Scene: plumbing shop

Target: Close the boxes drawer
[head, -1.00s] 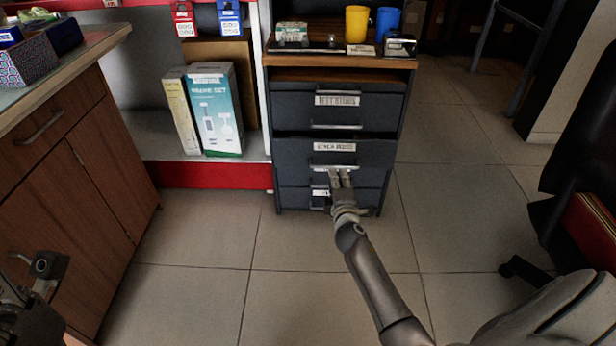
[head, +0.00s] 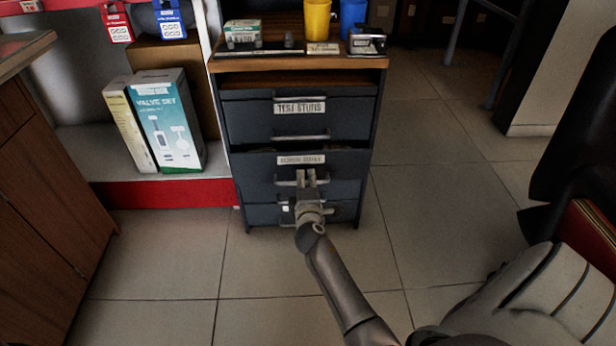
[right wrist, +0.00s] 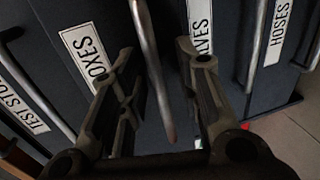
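The boxes drawer (head: 345,168) is the second one down in the dark cabinet, under the drawer labelled test stubs (head: 350,118). A dark gap shows along its top edge, and it seems to stand slightly out. Its label, ending in "OXES" (right wrist: 84,50), also shows in the right wrist view. My right gripper (head: 307,176) is at the front of this drawer. In the right wrist view its two fingers are apart, one on each side of the drawer's bar handle (right wrist: 150,68). I cannot tell whether they touch it. My left gripper is out of view.
Drawers labelled valves (right wrist: 199,28) and hoses (right wrist: 281,30) lie below. A yellow cup (head: 316,20) and small boxes stand on the cabinet top. A shelf with a valve set box (head: 168,122) is at left. A chair (head: 580,150) is at right. The tiled floor in front is clear.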

